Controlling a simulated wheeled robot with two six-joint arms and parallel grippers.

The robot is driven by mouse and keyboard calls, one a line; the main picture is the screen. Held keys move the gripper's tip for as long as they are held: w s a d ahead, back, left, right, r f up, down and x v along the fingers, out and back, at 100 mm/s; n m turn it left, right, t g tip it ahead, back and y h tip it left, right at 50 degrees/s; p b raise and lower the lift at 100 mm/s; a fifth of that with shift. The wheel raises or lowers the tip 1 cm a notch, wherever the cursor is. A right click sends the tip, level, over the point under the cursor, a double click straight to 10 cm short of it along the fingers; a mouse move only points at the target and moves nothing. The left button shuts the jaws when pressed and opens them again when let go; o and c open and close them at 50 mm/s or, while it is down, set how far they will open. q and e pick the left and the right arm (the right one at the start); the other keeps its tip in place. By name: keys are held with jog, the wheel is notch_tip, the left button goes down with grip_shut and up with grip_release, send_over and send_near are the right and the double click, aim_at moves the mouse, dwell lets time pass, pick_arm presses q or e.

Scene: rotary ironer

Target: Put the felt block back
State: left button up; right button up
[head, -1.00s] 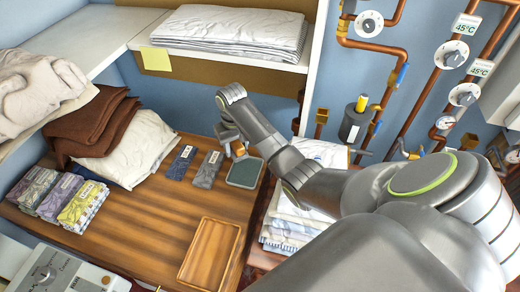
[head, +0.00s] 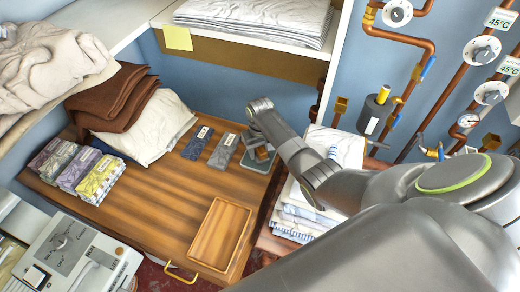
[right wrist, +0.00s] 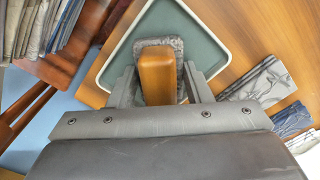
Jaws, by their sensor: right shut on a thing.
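The felt block (right wrist: 158,72) has an orange-brown wooden back and a grey felt edge. My right gripper (right wrist: 158,84) is shut on it, with one finger on each side. In the right wrist view it lies within the outline of a green tray with a pale rim (right wrist: 205,45). The same small tray (head: 257,166) is at the back right of the wooden table in the head view, with my gripper (head: 262,152) over it. I cannot tell whether the block touches the tray floor. My left gripper is not in view.
Two folded dark cloths, one blue (head: 197,143) and one grey (head: 223,151), lie left of the tray. An empty wooden tray (head: 219,234) is at the front. A stack of folded linen (head: 300,210) stands to the right. The table's middle (head: 165,205) is clear.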

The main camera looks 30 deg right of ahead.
jog(key=shift+f, duration=0.15)
jog(key=o, duration=0.9)
notch_tip(320, 180, up, 12)
jog(key=shift+r, duration=0.2)
jog(key=shift+s+a+f, duration=0.1)
dwell(0.5)
